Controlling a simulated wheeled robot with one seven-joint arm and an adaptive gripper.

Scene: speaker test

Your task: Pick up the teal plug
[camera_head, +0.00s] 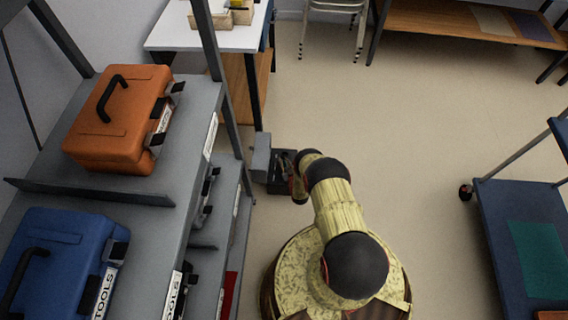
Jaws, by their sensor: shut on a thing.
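My arm reaches up the picture from my base and ends at my dark gripper (280,180), just right of the grey shelving. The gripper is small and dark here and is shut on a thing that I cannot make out. A grey boxy thing (261,152) is right beside the gripper; I cannot tell whether they touch. I see no teal plug; what is between the fingers is hidden.
An orange toolbox (119,121) and a blue toolbox (60,262) sit on the grey shelf (191,150) at left. A white-topped table (185,38) stands behind. A blue cart (505,225) with a teal mat (540,258) is at right. Floor between is clear.

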